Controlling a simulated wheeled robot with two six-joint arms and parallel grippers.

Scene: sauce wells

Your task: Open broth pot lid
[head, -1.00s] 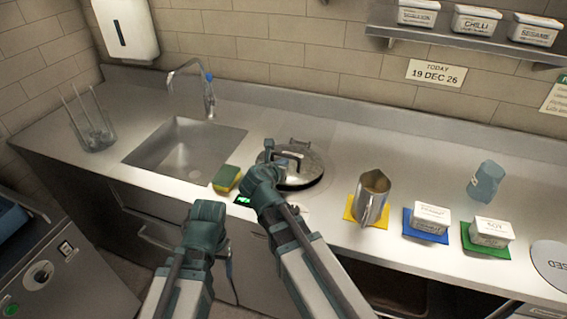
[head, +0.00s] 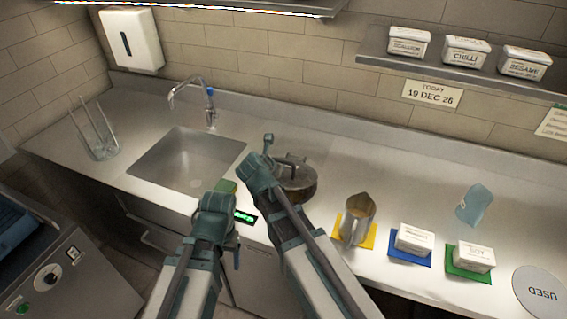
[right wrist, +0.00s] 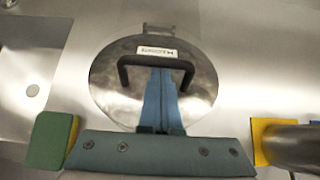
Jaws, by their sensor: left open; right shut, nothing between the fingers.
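The broth pot (head: 301,190) is set in the counter right of the sink. Its round metal lid (right wrist: 107,82) has a black bar handle (right wrist: 124,73) and a label; the lid covers the pot in the right wrist view. My right gripper (right wrist: 160,72) is shut and empty, its blue fingers over the lid with their tips at the handle bar. I cannot tell whether the tips are under the bar. In the head view my right arm hides part of the lid. My left gripper (head: 217,200) is open and empty, left of the pot near the counter's front edge; its fingers are hardly visible.
A sponge (right wrist: 48,140) lies left of the pot, partly hidden by my left gripper in the head view. A metal jug (head: 358,217) on a yellow mat stands to the right, then white tubs on blue and green mats. The sink (head: 185,160) is empty.

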